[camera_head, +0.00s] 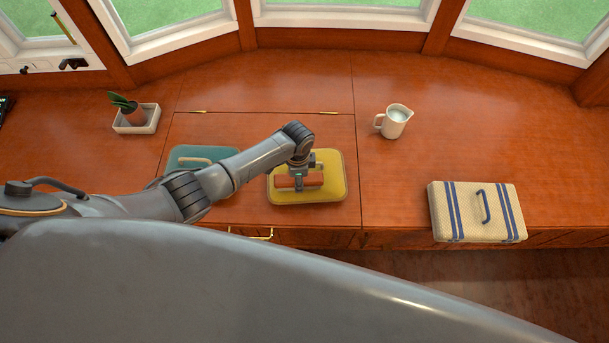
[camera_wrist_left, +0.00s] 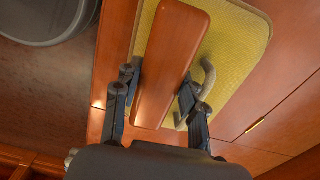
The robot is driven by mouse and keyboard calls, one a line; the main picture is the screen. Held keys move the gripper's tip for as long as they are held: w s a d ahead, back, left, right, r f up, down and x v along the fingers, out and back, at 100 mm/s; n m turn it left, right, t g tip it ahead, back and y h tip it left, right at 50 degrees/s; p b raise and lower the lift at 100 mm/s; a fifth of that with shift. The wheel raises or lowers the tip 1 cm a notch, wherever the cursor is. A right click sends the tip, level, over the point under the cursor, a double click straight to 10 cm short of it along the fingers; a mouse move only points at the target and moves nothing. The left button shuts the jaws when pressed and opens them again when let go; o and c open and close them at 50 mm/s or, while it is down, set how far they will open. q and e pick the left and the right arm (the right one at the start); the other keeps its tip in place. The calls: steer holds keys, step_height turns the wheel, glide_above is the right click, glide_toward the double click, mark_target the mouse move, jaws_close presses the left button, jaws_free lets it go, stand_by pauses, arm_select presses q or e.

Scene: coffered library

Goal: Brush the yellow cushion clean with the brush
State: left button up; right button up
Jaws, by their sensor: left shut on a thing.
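The yellow cushion (camera_head: 335,188) lies flat on the wooden counter in the middle of the head view. It also shows in the left wrist view (camera_wrist_left: 238,50). My left gripper (camera_head: 299,182) is over the cushion, pointing down, and is shut on the reddish-brown wooden brush (camera_head: 313,181). In the left wrist view the brush (camera_wrist_left: 175,55) runs lengthwise between the two fingers (camera_wrist_left: 157,88). A pale curved handle (camera_wrist_left: 208,76) shows beside the right finger. The brush's underside is hidden, so I cannot tell whether it touches the cushion. My right gripper is not in view.
A teal cushion with a handle (camera_head: 192,153) lies left of the yellow one, partly behind my arm. A potted plant (camera_head: 134,115) stands farther left. A white jug (camera_head: 394,121) stands back right. A cream striped case (camera_head: 470,212) lies right; the counter (camera_head: 400,175) between is clear.

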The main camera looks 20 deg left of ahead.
mark_target(309, 178)
arm_select(q)
steer(key=shift+w+d+b, duration=0.2)
steer(key=shift+w+d, duration=0.1)
steer(key=shift+d, duration=0.4)
steer(key=shift+w+d+b, duration=0.2)
steer(key=shift+w+d, duration=0.05)
steer(key=shift+d, duration=0.4)
steer(key=shift+w+d+b, duration=0.25)
steer(key=shift+d+b, duration=0.05)
steer(key=shift+d, duration=0.4)
steer(key=shift+w+d+b, duration=0.25)
steer(key=shift+d+b, duration=0.05)
steer(key=shift+d, duration=0.35)
steer(key=shift+s+a+r+p, duration=0.15)
steer(key=shift+s+a+p, duration=0.05)
steer(key=shift+a+p, duration=0.4)
steer(key=shift+s+a+p, duration=0.3)
steer(key=shift+a+p, duration=0.2)
steer(key=shift+a, duration=0.35)
steer(key=shift+a, duration=0.1)
